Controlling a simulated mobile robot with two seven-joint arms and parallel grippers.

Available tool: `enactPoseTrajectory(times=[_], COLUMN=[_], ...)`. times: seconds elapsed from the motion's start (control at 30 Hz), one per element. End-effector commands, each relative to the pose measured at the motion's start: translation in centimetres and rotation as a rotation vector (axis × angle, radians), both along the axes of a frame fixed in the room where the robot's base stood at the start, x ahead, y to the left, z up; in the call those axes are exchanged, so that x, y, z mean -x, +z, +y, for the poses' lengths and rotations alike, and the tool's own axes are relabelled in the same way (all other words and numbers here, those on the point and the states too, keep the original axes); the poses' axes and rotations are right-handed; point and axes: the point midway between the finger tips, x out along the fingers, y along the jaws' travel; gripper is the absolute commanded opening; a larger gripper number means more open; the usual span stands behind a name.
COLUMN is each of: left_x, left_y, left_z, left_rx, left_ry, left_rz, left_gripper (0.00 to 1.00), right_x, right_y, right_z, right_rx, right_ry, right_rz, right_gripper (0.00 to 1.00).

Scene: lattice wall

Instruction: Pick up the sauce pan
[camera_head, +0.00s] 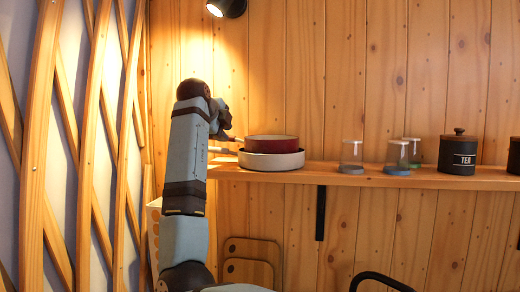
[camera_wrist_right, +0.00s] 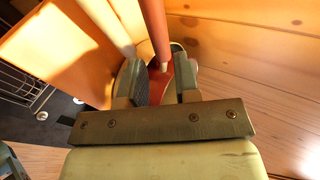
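The sauce pan (camera_head: 272,143) is dark red and sits upright on a pale, wider dish (camera_head: 272,160) at the left end of the wooden shelf. A thin handle points left from it toward my right gripper (camera_head: 226,122). In the right wrist view, a red handle (camera_wrist_right: 154,30) with a pale band runs down to the fingertips of my right gripper (camera_wrist_right: 160,80). The two fingers stand apart, with red showing between them; whether they touch it is unclear. My left gripper is not in view.
A wooden lattice (camera_head: 35,150) stands on the left. Wooden boards (camera_head: 250,262) lean below the shelf.

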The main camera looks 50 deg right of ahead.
Motion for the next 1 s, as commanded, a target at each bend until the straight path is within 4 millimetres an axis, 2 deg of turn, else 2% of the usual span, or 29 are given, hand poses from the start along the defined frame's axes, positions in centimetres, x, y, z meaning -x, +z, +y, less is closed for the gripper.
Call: enactPoseTrajectory(times=[0.27,0.53,0.67,0.83,0.87,0.97,1.0], left_x=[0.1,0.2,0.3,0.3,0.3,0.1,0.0], left_y=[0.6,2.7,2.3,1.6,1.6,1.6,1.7], left_z=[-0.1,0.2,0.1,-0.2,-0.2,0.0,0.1], left_rx=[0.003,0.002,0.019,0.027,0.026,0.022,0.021], left_ry=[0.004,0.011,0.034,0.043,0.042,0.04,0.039], left_rz=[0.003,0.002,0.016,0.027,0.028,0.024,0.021], left_gripper=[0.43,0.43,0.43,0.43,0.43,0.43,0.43], right_x=[-0.7,-2.6,-2.9,-2.9,-2.9,-2.9,-3.0], right_y=[-0.9,-2.6,-3.5,-3.6,-3.6,-3.6,-3.6], right_z=[-1.4,-4.0,-4.9,-4.9,-4.9,-4.9,-4.9], right_rx=[0.001,0.0,0.0,0.0,0.0,0.0,0.0], right_ry=[0.001,-0.001,-0.001,0.001,0.001,0.001,0.001], right_rz=[0.002,0.003,0.001,-0.001,-0.001,-0.001,-0.001], right_gripper=[0.29,0.29,0.29,0.29,0.27,0.04,0.0])
